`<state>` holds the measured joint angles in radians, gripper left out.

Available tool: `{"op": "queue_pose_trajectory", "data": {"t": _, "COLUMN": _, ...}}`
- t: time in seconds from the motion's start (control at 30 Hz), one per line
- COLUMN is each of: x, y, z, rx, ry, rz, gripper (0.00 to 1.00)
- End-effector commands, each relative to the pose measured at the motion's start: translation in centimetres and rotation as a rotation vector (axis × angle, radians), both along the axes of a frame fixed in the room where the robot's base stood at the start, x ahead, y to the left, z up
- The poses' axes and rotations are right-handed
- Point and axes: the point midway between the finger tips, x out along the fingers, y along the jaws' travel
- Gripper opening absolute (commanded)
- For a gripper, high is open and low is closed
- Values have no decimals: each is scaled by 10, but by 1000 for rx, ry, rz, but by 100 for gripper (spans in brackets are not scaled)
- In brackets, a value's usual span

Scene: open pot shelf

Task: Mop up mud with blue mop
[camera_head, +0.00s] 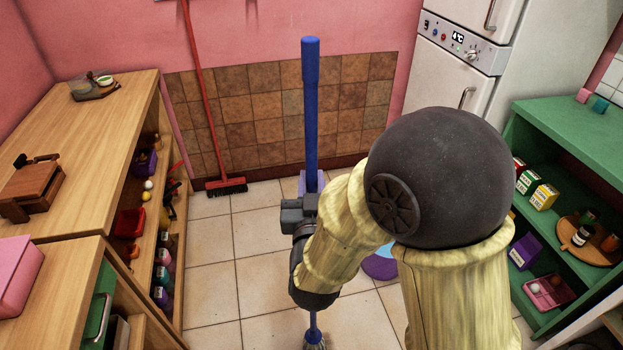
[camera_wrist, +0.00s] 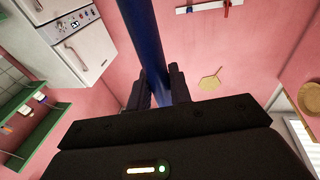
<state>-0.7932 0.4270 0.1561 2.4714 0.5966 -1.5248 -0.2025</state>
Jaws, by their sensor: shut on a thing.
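The blue mop (camera_head: 311,110) stands upright in the middle of the head view. My gripper is shut around the handle. In the wrist view the handle (camera_wrist: 146,45) runs between the two fingers of my gripper (camera_wrist: 158,88). The mop head is partly cut off by the frame edge. Faint brownish marks show on the floor near it; I cannot tell whether they are mud.
A wooden shelf unit (camera_head: 130,120) stands on the left and a green shelf (camera_head: 535,118) on the right. A red broom (camera_head: 226,186) leans on the back wall. A fridge (camera_head: 460,60) stands at the back right. Tiled floor (camera_head: 210,280) is clear left of the mop.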

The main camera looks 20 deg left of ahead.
Motion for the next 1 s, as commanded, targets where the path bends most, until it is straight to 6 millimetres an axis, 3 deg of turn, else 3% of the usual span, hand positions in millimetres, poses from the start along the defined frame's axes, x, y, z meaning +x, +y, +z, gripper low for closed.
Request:
{"op": "queue_pose_trajectory", "data": {"t": 0.3, "x": -27, "y": -8, "z": -2, "rx": 2, "ry": -4, "rz": 1, "gripper": 0}}
{"op": "queue_pose_trajectory", "data": {"t": 0.7, "x": -44, "y": -13, "z": -3, "rx": 4, "ry": -4, "rz": -1, "gripper": 0}}
{"op": "queue_pose_trajectory", "data": {"t": 1.0, "x": -45, "y": -13, "z": 0, "rx": 1, "ry": -3, "rz": -1, "gripper": 0}}
